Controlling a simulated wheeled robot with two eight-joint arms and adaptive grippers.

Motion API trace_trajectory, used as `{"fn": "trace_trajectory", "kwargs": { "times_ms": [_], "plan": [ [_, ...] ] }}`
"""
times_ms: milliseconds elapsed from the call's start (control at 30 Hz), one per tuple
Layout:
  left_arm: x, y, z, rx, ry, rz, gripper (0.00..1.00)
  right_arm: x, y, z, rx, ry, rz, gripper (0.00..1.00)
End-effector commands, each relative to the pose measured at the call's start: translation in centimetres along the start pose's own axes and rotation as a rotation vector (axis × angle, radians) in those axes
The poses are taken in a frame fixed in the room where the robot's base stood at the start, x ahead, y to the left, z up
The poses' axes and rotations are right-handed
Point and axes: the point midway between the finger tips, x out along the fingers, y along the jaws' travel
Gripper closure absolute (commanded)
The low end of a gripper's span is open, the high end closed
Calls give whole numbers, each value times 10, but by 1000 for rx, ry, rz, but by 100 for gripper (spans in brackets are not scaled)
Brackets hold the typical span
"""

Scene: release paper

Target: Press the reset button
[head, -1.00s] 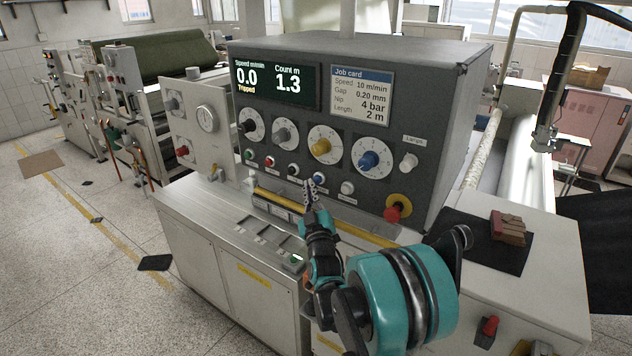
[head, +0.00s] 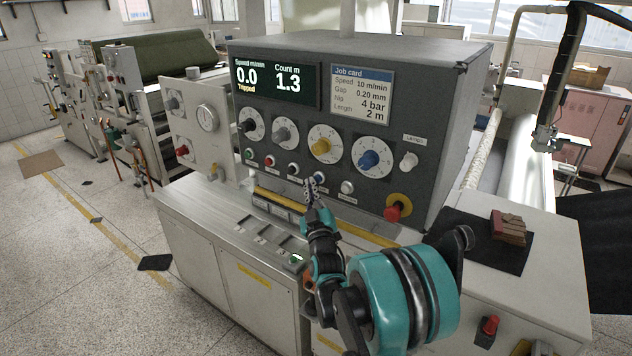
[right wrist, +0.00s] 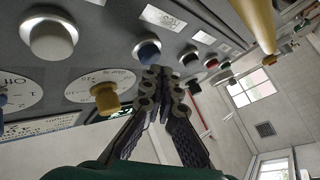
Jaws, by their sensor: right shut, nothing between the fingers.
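A blue button (head: 318,178) sits in the lower button row of the dark control panel (head: 420,165). In the right wrist view the blue button (right wrist: 148,52) has a white label (right wrist: 162,17) beside it that reads partly "RES". My right gripper (head: 311,184) is shut and empty, with its fingertips just in front of the row, close to the blue button. In the right wrist view the fingertips (right wrist: 162,84) lie just under the blue button; I cannot tell whether they touch it. My left gripper is not in view.
A white button (head: 347,187) and a red stop knob (head: 398,207) are to the right. Red (head: 270,160) and green (head: 249,155) buttons are to the left. Dials sit above the row. A yellow rail (head: 275,200) runs below it. The display (head: 275,80) reads "Tripped".

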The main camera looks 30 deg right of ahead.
Motion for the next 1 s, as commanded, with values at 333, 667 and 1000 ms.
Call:
{"fn": "trace_trajectory", "kwargs": {
  "times_ms": [333, 667, 1000],
  "plan": [
    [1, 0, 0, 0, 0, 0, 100, 2, 1, 1, -1, 0, 0, 100],
    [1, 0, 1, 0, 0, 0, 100, 3, 3, 3, 0, 0, 1, 100],
    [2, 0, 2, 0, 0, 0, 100, 6, 5, 5, -1, 0, 1, 100]
  ]
}}
